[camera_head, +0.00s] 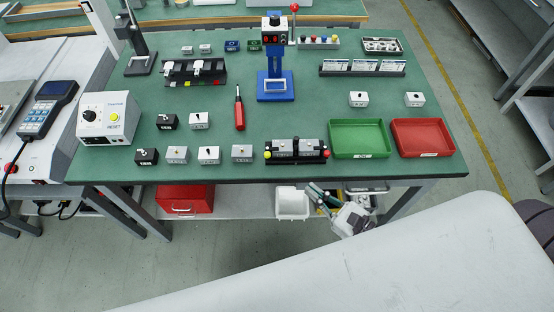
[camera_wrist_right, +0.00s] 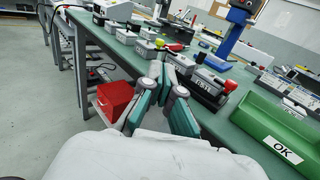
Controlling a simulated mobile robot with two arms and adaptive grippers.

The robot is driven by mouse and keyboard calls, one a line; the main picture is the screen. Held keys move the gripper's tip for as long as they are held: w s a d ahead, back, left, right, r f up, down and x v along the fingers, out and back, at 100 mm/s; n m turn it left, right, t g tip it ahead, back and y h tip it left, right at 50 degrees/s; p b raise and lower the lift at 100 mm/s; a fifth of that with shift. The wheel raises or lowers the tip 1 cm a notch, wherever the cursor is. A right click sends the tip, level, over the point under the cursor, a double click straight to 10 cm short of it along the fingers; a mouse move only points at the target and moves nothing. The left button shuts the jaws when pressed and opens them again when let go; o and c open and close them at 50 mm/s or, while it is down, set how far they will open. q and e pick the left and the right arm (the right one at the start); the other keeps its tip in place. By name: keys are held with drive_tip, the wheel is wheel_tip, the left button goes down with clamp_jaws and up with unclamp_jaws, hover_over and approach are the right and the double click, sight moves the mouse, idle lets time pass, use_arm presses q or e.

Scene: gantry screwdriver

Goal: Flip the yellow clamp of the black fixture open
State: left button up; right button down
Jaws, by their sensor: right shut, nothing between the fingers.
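The black fixture (camera_head: 296,158) sits at the front edge of the green table in the head view, with grey blocks on top. Its yellow clamp knob (camera_head: 267,154) is at the left end and a red knob (camera_head: 326,153) at the right end. In the right wrist view the fixture (camera_wrist_right: 205,95) lies just beyond the fingers, with the yellow knob (camera_wrist_right: 160,43) at its far end. My right gripper (camera_head: 316,190) is below the table's front edge, apart from the fixture; in the wrist view its teal fingers (camera_wrist_right: 164,66) meet at the tips, empty. My left gripper is out of view.
A green tray (camera_head: 359,154) and a red tray (camera_head: 450,150) stand right of the fixture. Small grey boxes (camera_head: 242,153) stand to its left. A red screwdriver (camera_head: 239,112) lies behind. A red toolbox (camera_head: 186,199) is on the shelf below.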

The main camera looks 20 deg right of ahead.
drive_tip(key=p+x, duration=0.3)
drive_tip(key=x, duration=0.8)
drive_tip(key=shift+w, duration=0.1)
drive_tip(key=shift+w+a, duration=0.25)
drive_tip(key=shift+w, duration=0.2)
